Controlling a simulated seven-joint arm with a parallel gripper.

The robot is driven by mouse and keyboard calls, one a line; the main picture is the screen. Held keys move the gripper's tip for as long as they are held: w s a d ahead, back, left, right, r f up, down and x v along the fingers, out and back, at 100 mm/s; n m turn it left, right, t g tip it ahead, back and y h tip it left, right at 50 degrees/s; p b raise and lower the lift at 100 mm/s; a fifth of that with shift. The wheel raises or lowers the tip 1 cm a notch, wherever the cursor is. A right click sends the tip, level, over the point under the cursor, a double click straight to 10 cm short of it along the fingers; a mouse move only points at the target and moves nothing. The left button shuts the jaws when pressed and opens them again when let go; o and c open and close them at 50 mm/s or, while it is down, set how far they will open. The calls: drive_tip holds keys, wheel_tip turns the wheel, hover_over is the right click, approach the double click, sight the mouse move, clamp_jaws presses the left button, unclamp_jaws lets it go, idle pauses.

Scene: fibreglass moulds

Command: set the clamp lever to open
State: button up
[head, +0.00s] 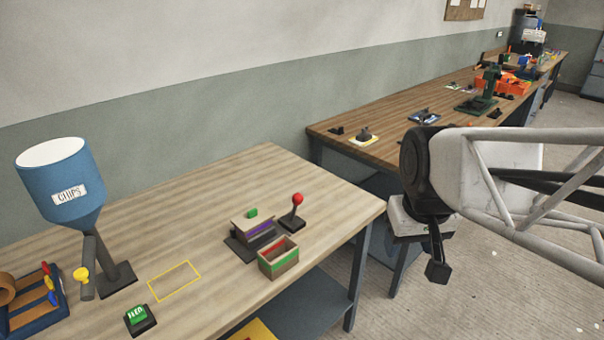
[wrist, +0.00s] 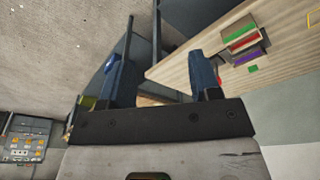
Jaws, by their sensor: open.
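A lever with a red ball knob (head: 298,199) stands on a small dark base near the right end of the near bench. It is the likeliest clamp lever, but I see no label on it, and I cannot tell its setting. My gripper (head: 437,268) hangs beyond the bench's right edge in the head view, well apart from the lever. In the wrist view my gripper (wrist: 158,70) has its two blue fingers spread, with nothing between them.
Left of the lever sit a purple-striped block (head: 258,231) and an open box with a green band (head: 278,258). A blue chips hopper (head: 85,215), a green button (head: 140,319) and a yellow outline (head: 174,281) are farther left. A second bench (head: 375,146) stands behind.

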drive_tip(key=w+a+n, duration=0.2)
drive_tip(key=w+a, duration=0.2)
drive_tip(key=w, duration=0.7)
drive_tip(key=n+g, duration=0.2)
drive_tip(key=n, duration=0.4)
hover_over(298, 194)
drive_tip(key=f, duration=1)
drive_tip(key=shift+s+d+f, duration=0.25)
drive_tip(key=shift+s+d, duration=0.1)
drive_tip(key=shift+w+a+f, duration=0.3)
drive_tip(key=shift+w+a, duration=0.05)
drive_tip(key=shift+a, duration=0.05)
drive_tip(key=shift+f, duration=3.9)
clamp_jaws()
